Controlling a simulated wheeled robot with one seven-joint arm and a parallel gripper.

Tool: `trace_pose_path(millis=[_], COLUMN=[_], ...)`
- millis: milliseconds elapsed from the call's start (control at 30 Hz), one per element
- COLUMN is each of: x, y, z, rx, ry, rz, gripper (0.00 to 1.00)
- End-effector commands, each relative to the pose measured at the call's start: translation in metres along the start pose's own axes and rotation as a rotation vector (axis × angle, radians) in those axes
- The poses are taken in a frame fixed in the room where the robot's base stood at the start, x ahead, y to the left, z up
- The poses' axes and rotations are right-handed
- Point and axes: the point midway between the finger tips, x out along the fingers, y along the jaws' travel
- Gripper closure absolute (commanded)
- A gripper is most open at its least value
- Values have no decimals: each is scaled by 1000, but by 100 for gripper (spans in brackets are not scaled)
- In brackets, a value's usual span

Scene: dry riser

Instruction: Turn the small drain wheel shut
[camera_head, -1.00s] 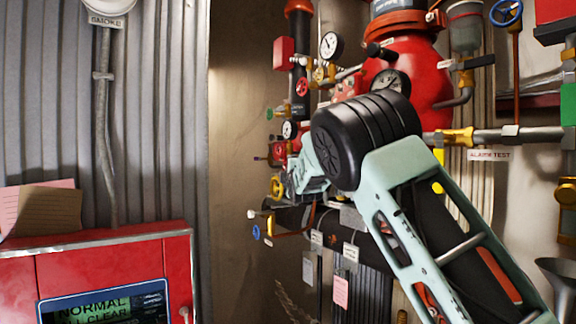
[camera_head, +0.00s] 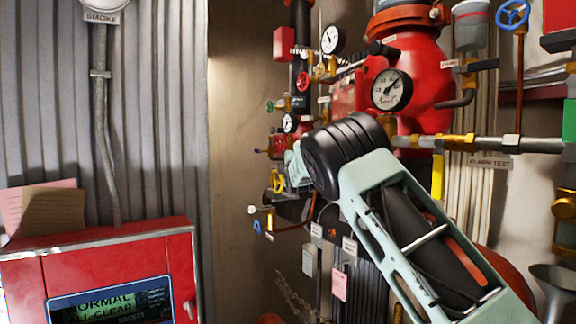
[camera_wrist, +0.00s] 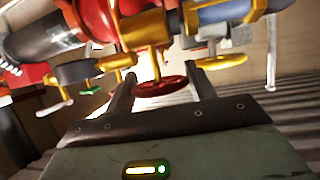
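A small red handwheel (camera_wrist: 160,87) hangs below a yellow valve body (camera_wrist: 148,30) in the wrist view. My gripper (camera_wrist: 161,92) is open, with one finger on each side of the red wheel. I cannot tell whether either finger touches it. A yellow handwheel (camera_wrist: 220,62) is just right of the right finger. In the head view my gripper (camera_head: 297,168) is mostly hidden behind my wrist, close to the pipework. A yellow wheel (camera_head: 277,181) and a small blue wheel (camera_head: 257,226) show beside and below it there. No readable label marks the drain wheel.
A large red valve body (camera_head: 425,75) with a gauge (camera_head: 390,90) stands behind my arm. A horizontal pipe (camera_head: 485,143) runs to the right. Hanging tags (camera_head: 340,285) are below my gripper. A red alarm panel (camera_head: 120,262) is at left. Bare wall (camera_head: 237,150) lies between.

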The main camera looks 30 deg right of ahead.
Motion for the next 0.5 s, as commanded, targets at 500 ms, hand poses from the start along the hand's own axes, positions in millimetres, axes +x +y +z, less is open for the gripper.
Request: trace_pose_path(millis=[500], x=[-1], y=[-10], z=[0], rx=[44], ry=[1], rz=[108], gripper=[68])
